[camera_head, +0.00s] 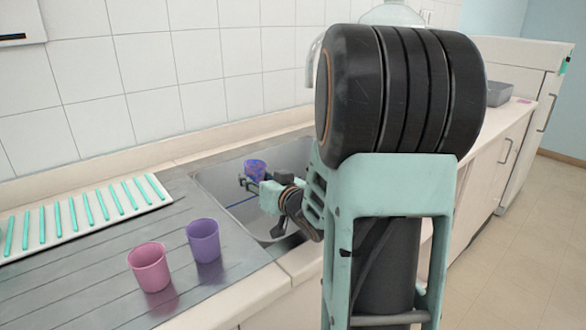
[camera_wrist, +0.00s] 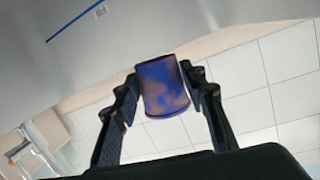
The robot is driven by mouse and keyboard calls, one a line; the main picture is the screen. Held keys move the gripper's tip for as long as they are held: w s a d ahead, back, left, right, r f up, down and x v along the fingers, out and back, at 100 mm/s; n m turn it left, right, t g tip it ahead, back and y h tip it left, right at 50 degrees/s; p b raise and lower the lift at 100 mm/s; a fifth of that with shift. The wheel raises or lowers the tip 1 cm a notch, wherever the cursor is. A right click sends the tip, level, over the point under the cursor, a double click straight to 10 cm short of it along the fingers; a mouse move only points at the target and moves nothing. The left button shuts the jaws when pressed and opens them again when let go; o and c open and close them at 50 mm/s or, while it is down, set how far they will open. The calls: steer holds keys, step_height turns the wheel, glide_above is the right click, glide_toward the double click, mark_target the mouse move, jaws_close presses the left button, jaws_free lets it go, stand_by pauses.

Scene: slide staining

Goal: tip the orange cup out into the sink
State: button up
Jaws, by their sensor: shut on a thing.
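My gripper (camera_head: 250,184) is shut on a cup over the sink (camera_head: 232,215). This cup (camera_head: 256,167) is blue-violet with orange-brown patches, not plain orange. In the wrist view the cup (camera_wrist: 163,88) sits between the two black fingers (camera_wrist: 164,88), one on each side. Its inside is hidden, and I cannot tell how far it is tilted. A thin blue line (camera_head: 243,201) shows against the sink's grey inside; it also shows in the wrist view (camera_wrist: 76,24).
A pink cup (camera_head: 149,268) and a purple cup (camera_head: 203,240) stand on the ribbed drainboard (camera_head: 75,290) left of the sink. A white rack (camera_head: 20,248) with several teal bars lies along the tiled wall. A grey container (camera_head: 498,94) stands at the far right.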

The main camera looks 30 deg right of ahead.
steer(key=d+r+m+p, duration=0.1)
steer(key=m+p, duration=0.1)
steer(key=p, duration=0.1)
steer(key=d+r+m+t+y+p, duration=0.1)
steer(key=d+m+p, duration=0.1)
steer(key=p, duration=0.1)
steer(key=d+r+m+p, duration=0.1)
steer(key=m+p, duration=0.2)
steer(key=shift+s+d+r+y, duration=0.25)
steer(key=shift+r+y, duration=0.1)
steer(key=shift+y, duration=0.05)
steer(key=shift+f+m+t, duration=0.2)
steer(key=shift+m+t, duration=0.1)
steer(key=shift+m, duration=0.1)
steer(key=shift+r+m+p, duration=0.2)
steer(key=shift+m+p, duration=0.15)
steer(key=shift+m, duration=0.05)
steer(key=shift+c, duration=0.2)
steer(key=shift+r+m, duration=0.15)
steer(key=shift+m, duration=0.15)
steer(key=shift+d+r+m+t+p, duration=0.1)
steer(key=shift+r+m+t+p, duration=0.2)
steer(key=shift+m+p, duration=0.4)
steer(key=shift+d+r+m, duration=0.15)
steer(key=shift+d+m, duration=0.2)
steer(key=shift+m, duration=0.25)
